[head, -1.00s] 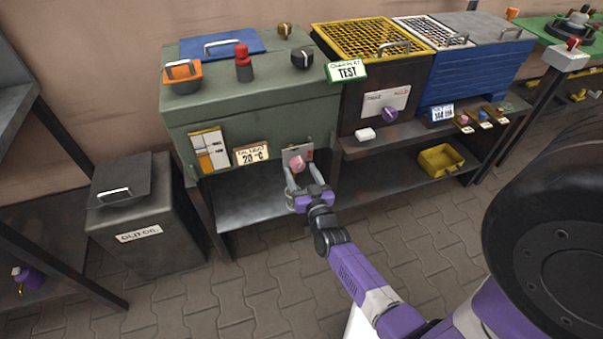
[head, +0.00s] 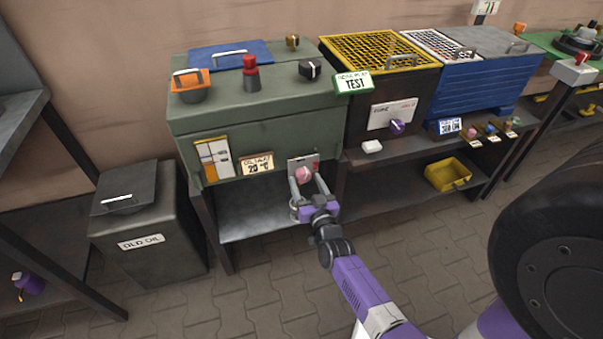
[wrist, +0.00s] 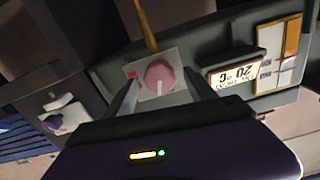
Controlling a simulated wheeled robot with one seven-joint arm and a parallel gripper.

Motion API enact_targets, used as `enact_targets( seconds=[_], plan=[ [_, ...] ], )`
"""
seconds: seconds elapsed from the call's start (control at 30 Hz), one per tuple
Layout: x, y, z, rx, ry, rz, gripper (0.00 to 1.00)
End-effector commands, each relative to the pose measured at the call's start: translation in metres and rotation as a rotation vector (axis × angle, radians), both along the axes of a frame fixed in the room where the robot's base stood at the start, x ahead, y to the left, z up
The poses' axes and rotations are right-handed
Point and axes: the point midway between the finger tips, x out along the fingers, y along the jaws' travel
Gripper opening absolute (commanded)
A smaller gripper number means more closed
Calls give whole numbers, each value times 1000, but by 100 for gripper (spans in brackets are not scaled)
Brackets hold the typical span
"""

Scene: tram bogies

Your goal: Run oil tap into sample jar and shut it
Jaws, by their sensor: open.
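A pink round knob (head: 303,174) sits on a pale plate with a red mark, low on the front of the green cabinet (head: 268,115). My gripper (head: 309,186) is open, its two fingers either side of the knob. In the wrist view the knob (wrist: 159,76) shows between the fingertips, with a pale ridge across it. That view is upside down, and a thin amber strip (wrist: 147,25) runs from the plate's lower edge; it looks like running oil or a pipe, I cannot tell which. A pale round rim (head: 294,208) shows beside my gripper, mostly hidden, perhaps the jar.
A shelf (head: 245,213) lies under the cabinet. A dark bin labelled old oil (head: 150,260) stands at left. The paved floor in front is clear.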

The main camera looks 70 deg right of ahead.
Motion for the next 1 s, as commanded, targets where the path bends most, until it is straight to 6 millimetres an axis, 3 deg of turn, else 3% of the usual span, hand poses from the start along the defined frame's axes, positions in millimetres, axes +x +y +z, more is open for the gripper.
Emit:
enact_targets(
  seconds=[0.3,0.73,1.0],
  plan=[
    [30,-35,-1,1,-1,0,64],
    [37,-43,0,2,1,0,64],
    [37,-43,0,1,1,0,11]
  ],
)
